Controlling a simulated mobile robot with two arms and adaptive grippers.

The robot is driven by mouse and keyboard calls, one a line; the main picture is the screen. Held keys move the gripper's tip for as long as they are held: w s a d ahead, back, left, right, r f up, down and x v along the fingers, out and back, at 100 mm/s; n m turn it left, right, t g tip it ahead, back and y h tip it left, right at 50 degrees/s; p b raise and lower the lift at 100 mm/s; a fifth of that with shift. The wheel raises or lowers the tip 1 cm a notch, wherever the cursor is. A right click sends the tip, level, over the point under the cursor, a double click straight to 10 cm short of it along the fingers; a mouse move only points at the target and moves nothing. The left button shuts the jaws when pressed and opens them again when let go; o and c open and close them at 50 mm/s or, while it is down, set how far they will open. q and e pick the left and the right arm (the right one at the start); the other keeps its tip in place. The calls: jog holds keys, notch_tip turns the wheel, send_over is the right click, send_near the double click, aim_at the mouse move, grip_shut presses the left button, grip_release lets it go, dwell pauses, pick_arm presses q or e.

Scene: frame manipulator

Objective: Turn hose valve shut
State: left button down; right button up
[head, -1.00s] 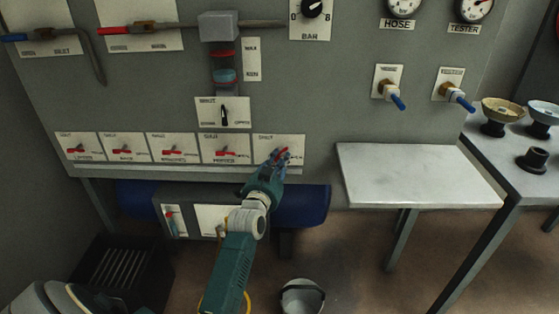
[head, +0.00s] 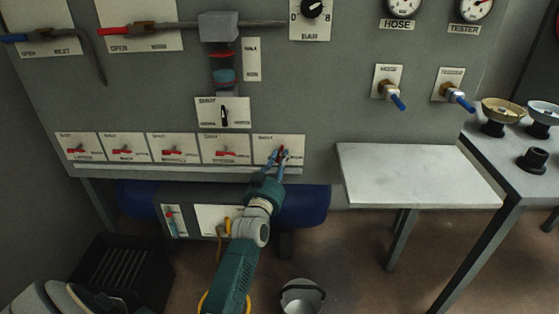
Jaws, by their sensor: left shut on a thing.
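A row of several red valve handles sits on white label plates low on the grey panel. The rightmost red handle (head: 282,150) is between the fingers of my left gripper (head: 277,158), which is shut on it. That handle stands close to upright, partly hidden by the fingers, while the red handle beside it (head: 226,153) lies roughly level. The plate lettering is too small to read surely. A gauge labelled HOSE (head: 398,8) is at the upper right, with a blue-handled valve (head: 392,95) below it. My right gripper is not in view.
A pale shelf (head: 415,175) juts out right of the handles. A blue cylinder (head: 310,205) lies under the panel behind my left arm. A bucket (head: 301,297) and a black crate (head: 115,270) stand on the floor. A bench (head: 505,180) with bowls is at the far right.

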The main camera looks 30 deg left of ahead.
pick_arm(q)
jog(key=shift+n+y, duration=0.4)
jog(key=shift+n, duration=1.3)
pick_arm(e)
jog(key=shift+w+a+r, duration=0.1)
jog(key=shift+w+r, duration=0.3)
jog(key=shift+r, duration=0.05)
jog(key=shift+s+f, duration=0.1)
pick_arm(q)
jog(key=c, duration=1.5)
grip_release()
jog(key=shift+c, duration=0.2)
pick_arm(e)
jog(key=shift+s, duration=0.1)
